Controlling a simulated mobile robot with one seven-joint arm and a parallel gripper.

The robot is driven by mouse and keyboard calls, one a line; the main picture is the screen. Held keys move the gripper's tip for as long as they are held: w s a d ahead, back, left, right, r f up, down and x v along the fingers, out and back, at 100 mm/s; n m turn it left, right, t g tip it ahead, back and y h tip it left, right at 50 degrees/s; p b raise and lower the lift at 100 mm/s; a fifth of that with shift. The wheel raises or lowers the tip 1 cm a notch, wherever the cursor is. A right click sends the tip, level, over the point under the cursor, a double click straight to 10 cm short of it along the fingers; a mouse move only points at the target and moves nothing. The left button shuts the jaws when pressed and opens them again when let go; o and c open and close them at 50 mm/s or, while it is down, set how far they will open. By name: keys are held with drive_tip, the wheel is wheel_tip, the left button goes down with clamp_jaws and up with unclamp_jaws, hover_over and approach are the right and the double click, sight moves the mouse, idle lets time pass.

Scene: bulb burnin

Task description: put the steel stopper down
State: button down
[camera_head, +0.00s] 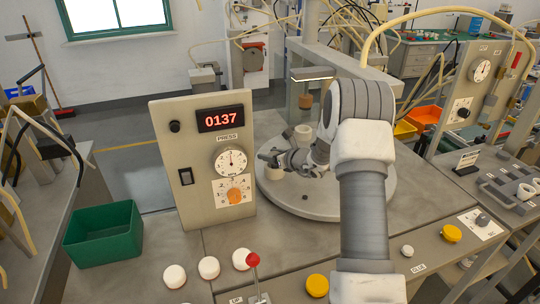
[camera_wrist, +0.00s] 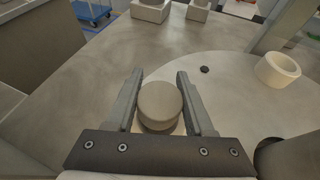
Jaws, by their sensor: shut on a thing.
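The steel stopper (camera_wrist: 160,100) is a round grey-beige piece with a flat top, between the two fingers of my gripper (camera_wrist: 160,88) in the wrist view. My gripper is shut on it. A paler surface shows just below the stopper, and I cannot tell whether they touch. In the head view my gripper (camera_head: 270,158) is low over the left part of the round grey plate (camera_head: 320,207). A cream cylindrical piece (camera_head: 273,173) shows right under the fingers there. The stopper is not clearly made out in that view.
A cream ring-shaped cup (camera_wrist: 278,69) stands on the plate, apart from my gripper. A panel with a red display (camera_head: 220,121) stands to the left. A press-like frame (camera_head: 308,75) rises behind the plate.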

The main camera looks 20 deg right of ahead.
drive_tip(key=shift+f+b, duration=0.45)
drive_tip(key=shift+b, duration=0.05)
drive_tip(key=shift+c, duration=1.4)
unclamp_jaws()
drive_tip(key=shift+r, duration=0.15)
drive_tip(key=shift+r+p, duration=0.6)
drive_tip(key=shift+p, duration=0.3)
drive_tip(key=v, duration=1.2)
drive_tip(key=shift+f, duration=0.15)
